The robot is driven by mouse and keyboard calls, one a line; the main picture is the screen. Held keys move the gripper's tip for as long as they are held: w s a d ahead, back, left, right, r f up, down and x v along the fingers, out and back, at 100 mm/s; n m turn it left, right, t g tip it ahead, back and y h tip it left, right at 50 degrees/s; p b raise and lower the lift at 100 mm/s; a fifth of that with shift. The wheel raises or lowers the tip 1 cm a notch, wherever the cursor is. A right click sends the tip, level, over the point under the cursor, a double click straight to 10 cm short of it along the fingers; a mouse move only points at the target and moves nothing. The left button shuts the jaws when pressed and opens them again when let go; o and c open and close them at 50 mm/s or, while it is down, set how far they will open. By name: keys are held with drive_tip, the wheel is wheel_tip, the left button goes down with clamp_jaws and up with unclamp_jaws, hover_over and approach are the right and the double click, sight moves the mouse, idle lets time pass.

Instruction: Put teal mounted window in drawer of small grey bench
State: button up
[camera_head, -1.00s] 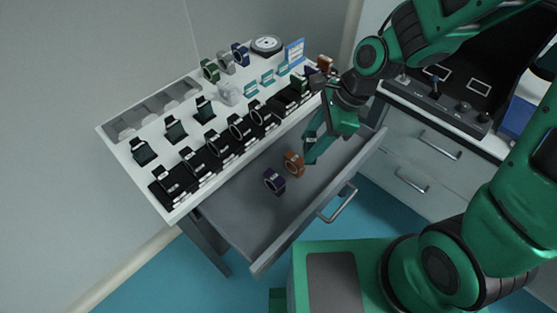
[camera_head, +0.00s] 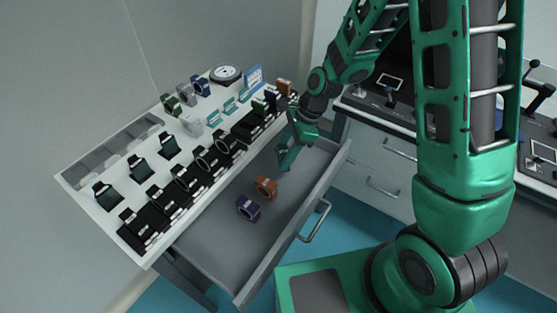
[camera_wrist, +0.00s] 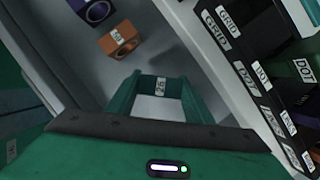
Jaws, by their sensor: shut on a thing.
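The drawer (camera_head: 222,245) of the small grey bench (camera_head: 75,180) stands pulled out. My gripper (camera_head: 287,158) is over the far end of the drawer, beyond an orange mount (camera_head: 266,187). In the wrist view my gripper (camera_wrist: 160,95) is shut on a teal piece with a white number label (camera_wrist: 160,86), which I take as the teal mounted window. It is held above the drawer floor or close to it; the exact height cannot be told. Its optic is hidden, and in the head view it blends with my green fingers.
A purple mount (camera_head: 248,208) lies in the drawer beside the orange one. The bench top is crowded with black labelled holders (camera_head: 205,160), mounts and a round dial (camera_head: 225,74). Another cabinet (camera_head: 370,160) stands at the right. The drawer's near part is clear.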

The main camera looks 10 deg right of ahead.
drive_tip(key=shift+f, duration=1.55)
drive_tip(key=shift+f, duration=0.1)
drive_tip(key=o, duration=1.3)
